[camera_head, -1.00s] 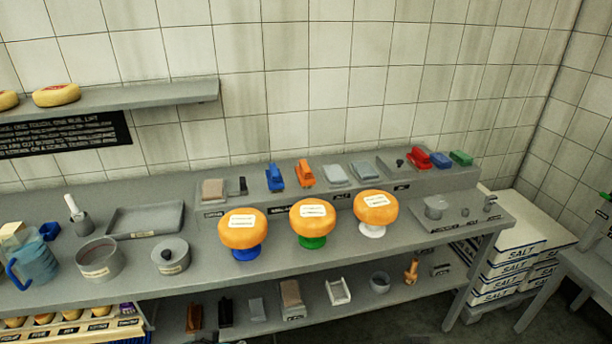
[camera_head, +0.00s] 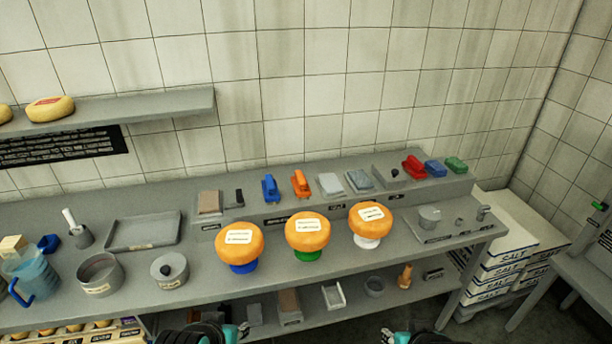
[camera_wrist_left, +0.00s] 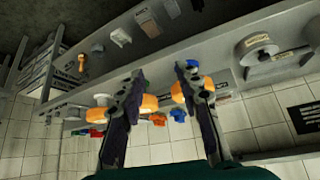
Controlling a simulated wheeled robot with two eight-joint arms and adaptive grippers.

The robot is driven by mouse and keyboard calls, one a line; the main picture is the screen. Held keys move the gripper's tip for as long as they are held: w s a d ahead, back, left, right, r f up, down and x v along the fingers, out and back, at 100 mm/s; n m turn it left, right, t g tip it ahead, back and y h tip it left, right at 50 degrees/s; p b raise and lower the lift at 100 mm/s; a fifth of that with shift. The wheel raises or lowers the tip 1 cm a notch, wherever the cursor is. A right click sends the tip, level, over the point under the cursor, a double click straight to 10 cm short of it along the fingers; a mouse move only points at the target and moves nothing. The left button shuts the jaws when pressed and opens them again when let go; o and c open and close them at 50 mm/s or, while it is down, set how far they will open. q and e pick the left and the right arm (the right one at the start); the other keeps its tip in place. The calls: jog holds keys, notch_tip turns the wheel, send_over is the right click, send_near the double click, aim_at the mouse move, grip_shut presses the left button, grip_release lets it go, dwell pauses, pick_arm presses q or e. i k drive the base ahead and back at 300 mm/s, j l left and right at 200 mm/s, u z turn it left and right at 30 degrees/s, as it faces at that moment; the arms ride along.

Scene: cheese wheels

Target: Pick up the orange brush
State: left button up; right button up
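The orange brush (camera_head: 300,184) lies on the raised back shelf of the counter, just right of a blue brush (camera_head: 269,188). It also shows in the left wrist view (camera_wrist_left: 158,119), upside down between my two fingers, well beyond them. My left gripper (camera_wrist_left: 160,72) is open and empty, its fingers apart. In the head view only a black and teal part of my left arm shows at the bottom edge, far in front of the brush. A small teal and black part of my right arm shows at the bottom edge; its fingers are hidden.
Three orange cheese wheels (camera_head: 307,231) on coloured stands occupy the counter in front of the brush. Grey blocks (camera_head: 331,184), a red brush (camera_head: 413,166) and a green one (camera_head: 455,165) share the shelf. A lower shelf (camera_head: 345,308) holds tools. Salt boxes (camera_head: 500,262) stand right.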

aim_at(301, 187)
jog(key=i+j+z, duration=0.1)
jog(key=i+z, duration=0.4)
jog(key=i, duration=1.05)
